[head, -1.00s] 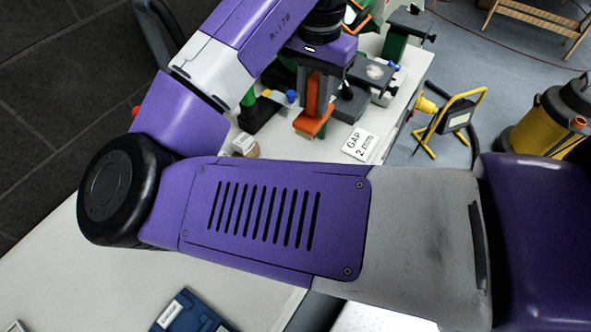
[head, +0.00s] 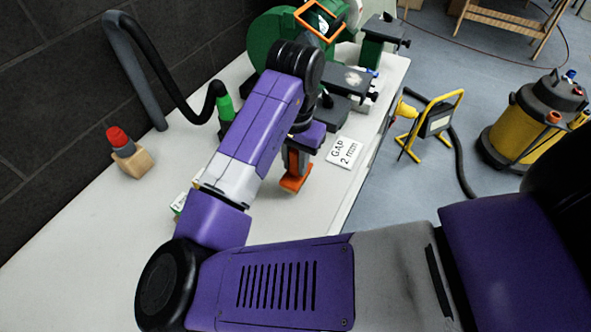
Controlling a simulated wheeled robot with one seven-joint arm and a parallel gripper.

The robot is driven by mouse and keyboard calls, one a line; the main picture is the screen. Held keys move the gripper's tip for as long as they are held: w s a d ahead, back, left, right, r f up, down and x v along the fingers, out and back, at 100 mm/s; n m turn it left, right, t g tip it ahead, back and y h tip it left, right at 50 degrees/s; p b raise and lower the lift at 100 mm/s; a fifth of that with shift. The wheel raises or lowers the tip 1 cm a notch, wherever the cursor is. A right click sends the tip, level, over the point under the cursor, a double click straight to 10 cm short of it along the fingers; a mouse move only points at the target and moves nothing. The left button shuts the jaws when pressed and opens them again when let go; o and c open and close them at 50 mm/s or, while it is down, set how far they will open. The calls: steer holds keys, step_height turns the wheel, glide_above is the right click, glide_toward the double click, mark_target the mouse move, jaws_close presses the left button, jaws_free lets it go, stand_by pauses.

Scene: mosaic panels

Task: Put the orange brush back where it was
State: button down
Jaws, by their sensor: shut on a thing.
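The orange brush (head: 293,184) is in my gripper (head: 298,160), in the middle of the head view. My gripper is shut on it and points down over the white bench (head: 100,235). The brush's lower end is near the bench top; I cannot tell whether it touches. The brush is left of a white card reading "GAP 2 mm" (head: 344,152). My arm hides part of the bench behind and left of the brush.
A green machine (head: 268,38) with an orange-framed shield (head: 320,20) stands at the back. A red-topped item on a wooden block (head: 129,152) and a black hose (head: 160,70) are at the left. A yellow work lamp (head: 432,122) and a yellow vacuum (head: 530,125) stand on the floor.

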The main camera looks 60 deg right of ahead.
mark_target(296, 172)
steer(key=shift+f, duration=1.55)
steer(key=shift+f, duration=0.2)
steer(key=c, duration=1.2)
jaws_free()
steer(key=shift+r, duration=0.1)
step_height(296, 172, up, 12)
steer(key=shift+r+p, duration=0.15)
steer(key=shift+p, duration=0.5)
